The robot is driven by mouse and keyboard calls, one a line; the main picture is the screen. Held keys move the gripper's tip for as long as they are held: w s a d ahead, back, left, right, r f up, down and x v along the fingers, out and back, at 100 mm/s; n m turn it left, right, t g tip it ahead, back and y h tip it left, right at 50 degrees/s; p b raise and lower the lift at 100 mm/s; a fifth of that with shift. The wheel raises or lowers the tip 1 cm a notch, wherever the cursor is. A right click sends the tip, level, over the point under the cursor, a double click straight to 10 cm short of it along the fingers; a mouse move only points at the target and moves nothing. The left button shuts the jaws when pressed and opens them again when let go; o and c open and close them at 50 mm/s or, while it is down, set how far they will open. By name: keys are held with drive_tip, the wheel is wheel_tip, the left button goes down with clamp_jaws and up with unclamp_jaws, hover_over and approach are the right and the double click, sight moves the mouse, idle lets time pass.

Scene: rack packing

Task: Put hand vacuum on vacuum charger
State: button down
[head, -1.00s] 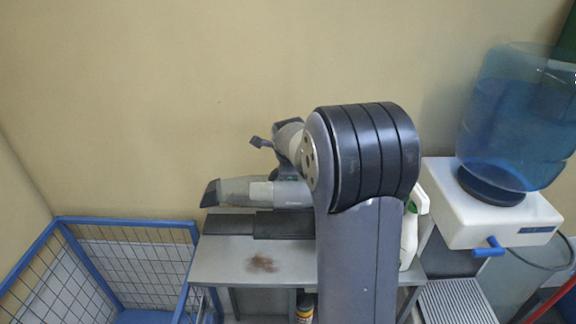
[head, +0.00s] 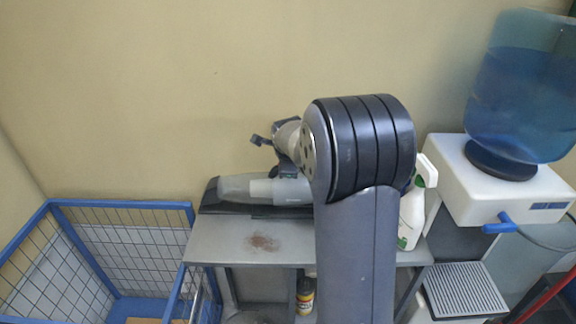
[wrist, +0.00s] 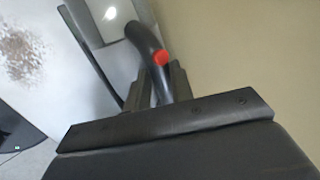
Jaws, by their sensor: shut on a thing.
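The hand vacuum (head: 235,188), a grey, partly translucent body with a black nozzle, lies roughly level over the table in the head view. The black vacuum charger (head: 238,209) shows as a dark strip just below and behind it. I cannot tell whether they touch. In the wrist view my gripper (wrist: 160,88) is shut on the vacuum's black curved handle (wrist: 147,40), beside its red button. My arm hides the vacuum's right end and the gripper's fingers in the head view.
The grey table (head: 215,240) has a brown stain (head: 262,242) and clear room in front. A spray bottle (head: 412,215) stands right of my arm. A blue wire cage (head: 120,204) is at left, a water cooler (head: 490,190) at right. A yellow bottle (head: 305,297) is below.

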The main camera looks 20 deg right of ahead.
drive_tip(key=shift+f+b, duration=0.3)
drive_tip(key=shift+b, duration=0.1)
idle(0.5)
drive_tip(key=c, duration=1.1)
unclamp_jaws()
drive_tip(key=shift+c, duration=0.2)
drive_tip(key=shift+f, duration=0.2)
drive_tip(key=b+v, duration=0.1)
drive_tip(key=v, duration=1)
drive_tip(key=p+x, duration=0.1)
drive_tip(key=x, duration=0.9)
drive_tip(key=shift+w+d+f, duration=0.15)
drive_tip(key=shift+w+f, duration=0.1)
drive_tip(key=shift+r, duration=0.1)
